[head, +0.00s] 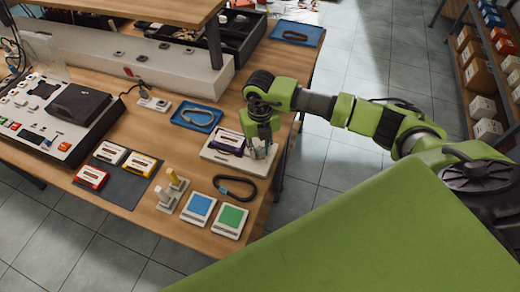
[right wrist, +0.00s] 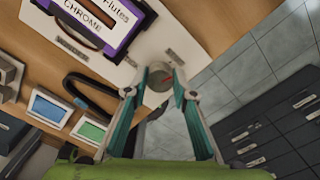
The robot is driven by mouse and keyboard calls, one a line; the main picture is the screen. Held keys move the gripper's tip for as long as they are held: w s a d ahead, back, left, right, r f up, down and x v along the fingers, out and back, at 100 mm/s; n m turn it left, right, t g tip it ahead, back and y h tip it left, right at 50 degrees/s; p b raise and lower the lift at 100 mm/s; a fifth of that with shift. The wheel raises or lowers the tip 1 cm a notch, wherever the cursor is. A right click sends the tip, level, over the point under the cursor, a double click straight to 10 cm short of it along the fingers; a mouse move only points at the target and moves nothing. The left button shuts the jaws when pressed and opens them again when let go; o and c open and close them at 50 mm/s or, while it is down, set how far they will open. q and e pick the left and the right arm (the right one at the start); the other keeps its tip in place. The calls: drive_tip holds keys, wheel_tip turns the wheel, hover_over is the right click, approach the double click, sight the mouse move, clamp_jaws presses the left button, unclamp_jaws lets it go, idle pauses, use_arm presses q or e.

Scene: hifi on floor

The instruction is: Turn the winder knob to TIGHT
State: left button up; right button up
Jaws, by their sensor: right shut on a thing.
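The winder is a pale board (head: 213,156) near the right end of the wooden table, with a purple cassette (head: 229,143) on it. In the right wrist view the cassette (right wrist: 92,22) has a label with "Flutes" and "CHROME". The grey round winder knob (right wrist: 157,83) has a red pointer line and sits between my right fingertips. My right gripper (head: 260,150) points down over the board's right end and is shut on the knob, seen up close in the right wrist view (right wrist: 158,76). Small plates beside the knob are too blurred to read. My left gripper is out of view.
A black loop (head: 235,187), a blue card (head: 198,208) and a green card (head: 230,220) lie in front of the winder. A blue tray (head: 197,116) is to its left. Several cassettes lie on a dark mat (head: 123,186). The table's edge is close on the right.

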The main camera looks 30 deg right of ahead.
sight(260, 151)
drive_tip(key=m, duration=0.6)
drive_tip(key=shift+b, duration=0.35)
drive_tip(key=m, duration=0.6)
drive_tip(key=shift+w+r, duration=0.1)
drive_tip(key=o, duration=1.1)
wheel_tip(260, 151, up, 12)
